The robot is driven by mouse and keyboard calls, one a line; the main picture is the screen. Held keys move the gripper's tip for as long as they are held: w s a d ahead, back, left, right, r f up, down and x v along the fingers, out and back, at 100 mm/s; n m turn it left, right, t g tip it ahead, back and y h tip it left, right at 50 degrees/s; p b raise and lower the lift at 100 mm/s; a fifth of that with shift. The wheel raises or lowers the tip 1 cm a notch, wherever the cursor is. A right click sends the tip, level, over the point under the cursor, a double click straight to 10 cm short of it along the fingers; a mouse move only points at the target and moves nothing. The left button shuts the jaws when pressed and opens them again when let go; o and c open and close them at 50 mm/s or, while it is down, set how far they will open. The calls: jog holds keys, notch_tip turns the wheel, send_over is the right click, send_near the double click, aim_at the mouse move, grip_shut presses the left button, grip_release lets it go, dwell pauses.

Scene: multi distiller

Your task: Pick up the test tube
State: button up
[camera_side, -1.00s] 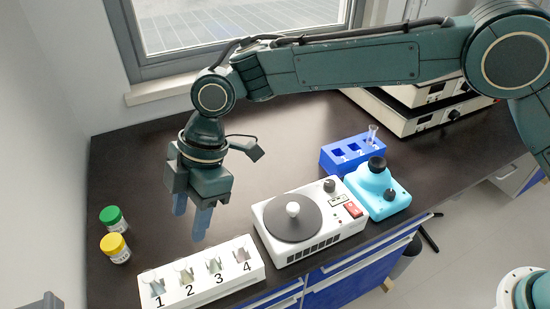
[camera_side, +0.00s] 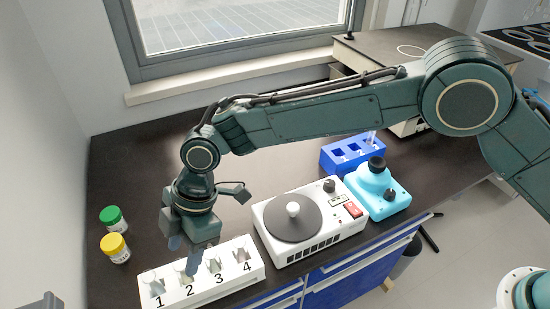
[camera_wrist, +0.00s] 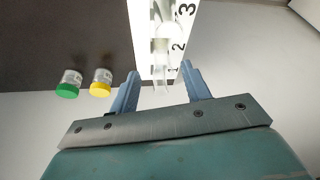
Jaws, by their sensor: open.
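My gripper (camera_side: 183,256) is open and points down over the white numbered rack (camera_side: 222,285), near positions 1 and 2. Clear tubes stand in the rack; one shows at position 1 (camera_side: 153,282), and another at position 4 (camera_side: 241,254). The fingers partly cover position 2. In the wrist view, a clear tube (camera_wrist: 161,82) appears between the two open fingers, near the rack's number 1 end. I cannot tell how deep it sits between them or whether they touch it. Another clear tube (camera_side: 371,137) stands in the blue rack (camera_side: 338,168).
Green-capped (camera_side: 112,217) and yellow-capped (camera_side: 115,248) jars stand left of the rack. A white hotplate-like device (camera_side: 310,222) is close on its right, with a light-blue device (camera_side: 378,192) beyond. The dark bench (camera_side: 130,180) behind the jars is clear.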

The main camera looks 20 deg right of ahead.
aim_at(182, 263)
jog(key=shift+x, duration=2.25)
jog(key=shift+s, duration=0.15)
grip_shut()
jog(key=shift+r, duration=0.15)
notch_tip(182, 263, up, 20)
